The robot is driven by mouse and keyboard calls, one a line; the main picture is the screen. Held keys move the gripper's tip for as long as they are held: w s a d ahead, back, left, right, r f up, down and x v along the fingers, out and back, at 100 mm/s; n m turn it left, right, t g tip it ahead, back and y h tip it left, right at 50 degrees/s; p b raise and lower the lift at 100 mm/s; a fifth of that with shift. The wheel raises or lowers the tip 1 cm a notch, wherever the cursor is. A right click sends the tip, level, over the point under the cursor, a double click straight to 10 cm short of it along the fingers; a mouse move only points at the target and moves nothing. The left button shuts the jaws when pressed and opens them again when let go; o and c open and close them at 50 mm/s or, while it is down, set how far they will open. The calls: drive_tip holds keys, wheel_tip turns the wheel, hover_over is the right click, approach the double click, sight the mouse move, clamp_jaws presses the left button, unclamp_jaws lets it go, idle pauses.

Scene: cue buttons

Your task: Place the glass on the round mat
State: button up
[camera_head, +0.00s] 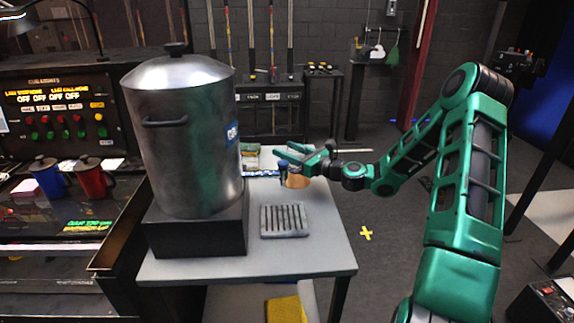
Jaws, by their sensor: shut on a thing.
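My green gripper (299,163) is over the far right part of the grey table, to the right of the large metal urn. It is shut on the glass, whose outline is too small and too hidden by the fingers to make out. A tan patch (297,181) shows just below the fingers and looks like part of the round mat. Whether the glass touches it, I cannot tell.
The metal urn (182,140) stands on a dark base (197,233) on the table (250,262). A slotted drip tray (284,220) lies nearer than my gripper. Blue (49,177) and red (92,178) mugs stand left. The table's front right is clear.

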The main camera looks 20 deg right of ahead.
drive_tip(key=shift+f, duration=2.15)
drive_tip(key=shift+f, duration=0.1)
drive_tip(key=o, duration=1.3)
drive_tip(key=shift+o, duration=0.2)
drive_tip(key=v, duration=1.1)
drive_tip(key=shift+s+d, duration=0.15)
drive_tip(key=shift+s, duration=0.35)
